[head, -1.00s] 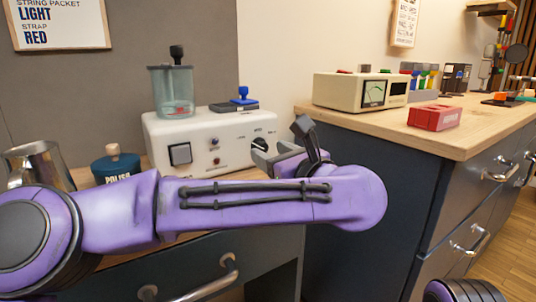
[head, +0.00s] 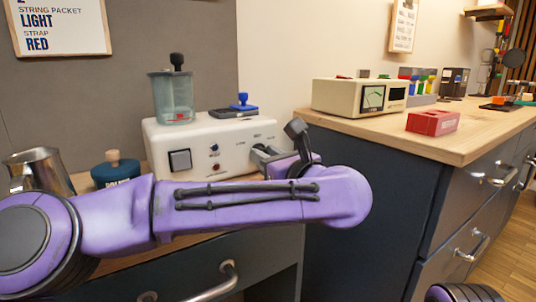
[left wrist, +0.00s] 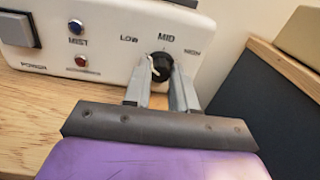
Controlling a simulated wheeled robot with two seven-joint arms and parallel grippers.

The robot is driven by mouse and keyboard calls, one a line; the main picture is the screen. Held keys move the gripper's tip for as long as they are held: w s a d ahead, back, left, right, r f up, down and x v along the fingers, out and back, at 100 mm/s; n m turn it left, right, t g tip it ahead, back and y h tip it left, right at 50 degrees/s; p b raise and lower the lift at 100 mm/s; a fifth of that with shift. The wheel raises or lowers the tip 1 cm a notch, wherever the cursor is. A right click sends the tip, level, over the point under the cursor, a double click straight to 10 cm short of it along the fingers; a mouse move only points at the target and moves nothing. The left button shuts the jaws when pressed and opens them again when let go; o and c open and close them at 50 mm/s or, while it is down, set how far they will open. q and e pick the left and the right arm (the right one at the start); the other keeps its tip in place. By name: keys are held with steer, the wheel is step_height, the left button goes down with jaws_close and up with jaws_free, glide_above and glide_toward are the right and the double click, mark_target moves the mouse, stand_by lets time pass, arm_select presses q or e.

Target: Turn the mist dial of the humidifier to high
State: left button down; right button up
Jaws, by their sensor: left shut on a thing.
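The white humidifier (head: 215,140) stands on the left bench, with a translucent tank (head: 172,98) on top. Its black mist dial (left wrist: 161,66) shows in the left wrist view, under the labels LOW, MID and HIGH. A white mark shows at the dial's lower left; its exact setting is hard to read. My left gripper (left wrist: 162,80) is shut on the dial, one finger on each side. In the head view the left gripper (head: 266,155) reaches the right end of the front panel and mostly hides the dial. My right gripper is out of view.
A square power switch (head: 180,160) and small blue and red knobs are on the panel. A metal jug (head: 38,172) and a teal polish pot (head: 114,168) stand at left. A blue-handled stamp (head: 240,102) lies on top. The right counter holds a meter (head: 350,95) and red block (head: 432,122).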

arm_select(q)
steer(key=m+p, duration=0.4)
steer(key=shift+r, duration=0.25)
steer(key=shift+f+m+p, duration=0.15)
steer(key=shift+m+p, duration=0.75)
steer(key=shift+m, duration=0.2)
steer(key=shift+f, duration=0.1)
steer(key=c, duration=0.9)
jaws_free()
steer(key=p+v, duration=0.1)
steer(key=v, duration=0.9)
steer(key=shift+s+d, duration=0.2)
steer(key=shift+d, duration=0.1)
